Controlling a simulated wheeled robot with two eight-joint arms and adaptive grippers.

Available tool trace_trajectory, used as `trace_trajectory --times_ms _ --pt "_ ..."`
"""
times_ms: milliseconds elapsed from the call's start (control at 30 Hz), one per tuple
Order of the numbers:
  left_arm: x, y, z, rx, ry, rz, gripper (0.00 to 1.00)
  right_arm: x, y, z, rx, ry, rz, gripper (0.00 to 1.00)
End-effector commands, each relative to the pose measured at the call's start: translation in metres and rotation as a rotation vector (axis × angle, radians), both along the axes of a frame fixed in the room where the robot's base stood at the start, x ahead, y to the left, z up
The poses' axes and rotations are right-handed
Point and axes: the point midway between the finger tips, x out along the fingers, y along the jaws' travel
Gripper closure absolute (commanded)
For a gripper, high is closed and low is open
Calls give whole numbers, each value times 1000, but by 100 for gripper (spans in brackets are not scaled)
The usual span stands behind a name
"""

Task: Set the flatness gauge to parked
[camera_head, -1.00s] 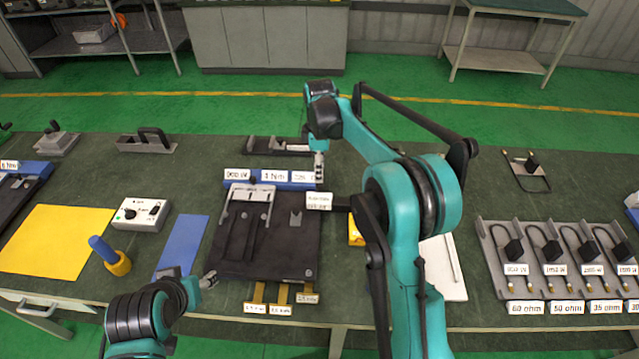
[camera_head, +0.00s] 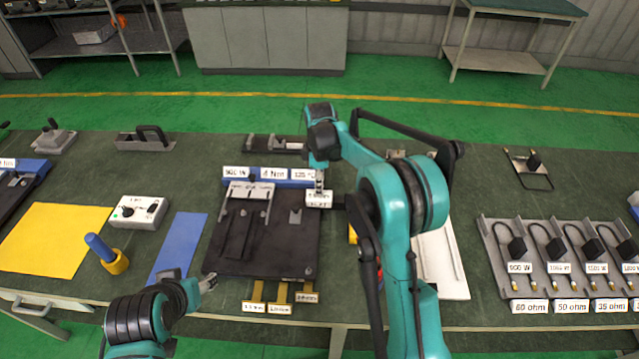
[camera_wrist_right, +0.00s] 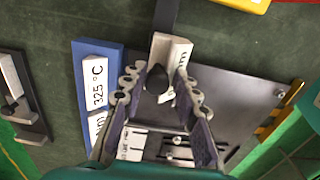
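A small white labelled block (camera_head: 319,199), which looks like the flatness gauge, sits at the right edge of the dark fixture plate (camera_head: 240,255), by a dark bar. Its label is too small to read surely. In the right wrist view the block (camera_wrist_right: 178,50) has a black knob (camera_wrist_right: 157,79). My right gripper (camera_head: 319,184) is right above the block; in the wrist view its open fingers (camera_wrist_right: 163,82) stand on both sides of the knob. Contact cannot be told. My left gripper (camera_head: 209,282) is low, by the plate's front left corner; its fingers are too small to judge.
A blue strip (camera_head: 300,178) with white labels runs behind the plate; it also shows in the wrist view (camera_wrist_right: 99,60). Brass tabs (camera_head: 282,292) stick out in front. A white tray (camera_head: 445,265) lies right of the plate, partly behind my right arm. A rack with several heating elements (camera_head: 490,250) stands farther right.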

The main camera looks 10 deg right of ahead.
Motion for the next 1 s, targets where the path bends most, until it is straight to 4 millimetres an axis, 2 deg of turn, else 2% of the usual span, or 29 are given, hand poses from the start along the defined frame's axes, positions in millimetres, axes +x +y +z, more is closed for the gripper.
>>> trace_trajectory --times_ms 367,467,700,833,1000 --pt "0 0 0 0 0 0 49 4 -5 -1 -3 -14 -3 100" --pt "0 0 0 0 0 0 49 0 -19 0 -4 -13 -5 100" --pt "0 0 2 0 0 0 49 -15 -71 0 -5 -13 -6 100" --pt "0 0 2 0 0 0 49 -19 -83 -1 -5 -13 -4 100" --pt "0 0 2 0 0 0 49 -19 -85 -1 -7 -13 -3 100"
